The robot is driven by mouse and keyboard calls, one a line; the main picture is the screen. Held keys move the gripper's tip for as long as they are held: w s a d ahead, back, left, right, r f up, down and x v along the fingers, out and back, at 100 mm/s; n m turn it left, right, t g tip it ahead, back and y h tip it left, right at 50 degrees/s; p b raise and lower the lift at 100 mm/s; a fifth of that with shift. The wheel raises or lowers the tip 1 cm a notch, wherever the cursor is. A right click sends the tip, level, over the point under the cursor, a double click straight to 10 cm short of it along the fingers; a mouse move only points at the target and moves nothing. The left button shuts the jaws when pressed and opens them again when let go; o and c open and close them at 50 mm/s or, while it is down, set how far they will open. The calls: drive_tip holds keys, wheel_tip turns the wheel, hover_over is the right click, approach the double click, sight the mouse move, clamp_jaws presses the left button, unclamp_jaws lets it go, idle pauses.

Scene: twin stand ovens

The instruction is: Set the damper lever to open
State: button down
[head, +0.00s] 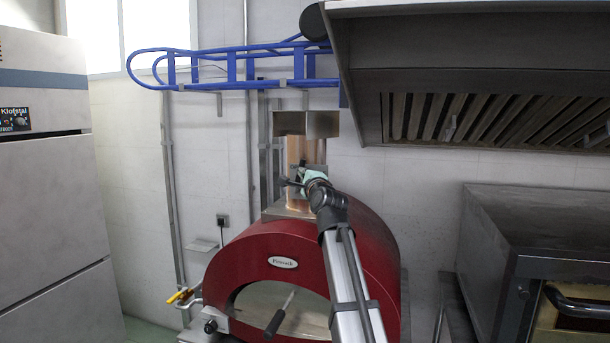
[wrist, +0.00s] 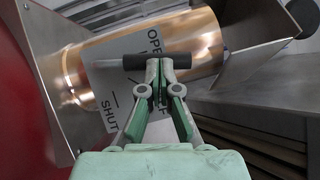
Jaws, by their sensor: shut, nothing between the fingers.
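The copper flue (head: 302,150) rises from the top of the red oven; it also fills the upper middle of the wrist view (wrist: 205,42). A pale label plate (wrist: 112,95) on it reads OPEN at one end and SHUT at the other, with partly hidden lettering between. The damper lever (wrist: 135,62) has a dark cylindrical grip, lying across the plate beside the word OPEN. My pale green gripper (wrist: 160,66) is shut, its fingertips at the middle of the grip; I cannot tell whether they touch. In the head view my gripper (head: 305,178) is small and partly hides the lever.
A steel hood (head: 460,35) hangs at upper right, above a second oven (head: 540,215). A tall cabinet (head: 50,200) stands left.

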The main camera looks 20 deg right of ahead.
drive_tip(key=shift+w+a+r+n+g+p, duration=0.2)
drive_tip(key=shift+w+a+n+g+p, duration=0.15)
drive_tip(key=shift+a+n+p, duration=0.15)
drive_tip(key=shift+w+a+r+n+g+p, duration=0.2)
drive_tip(key=shift+w+a+n+g+p, duration=0.1)
drive_tip(key=shift+a+n+p, duration=0.15)
drive_tip(key=shift+s, duration=0.1)
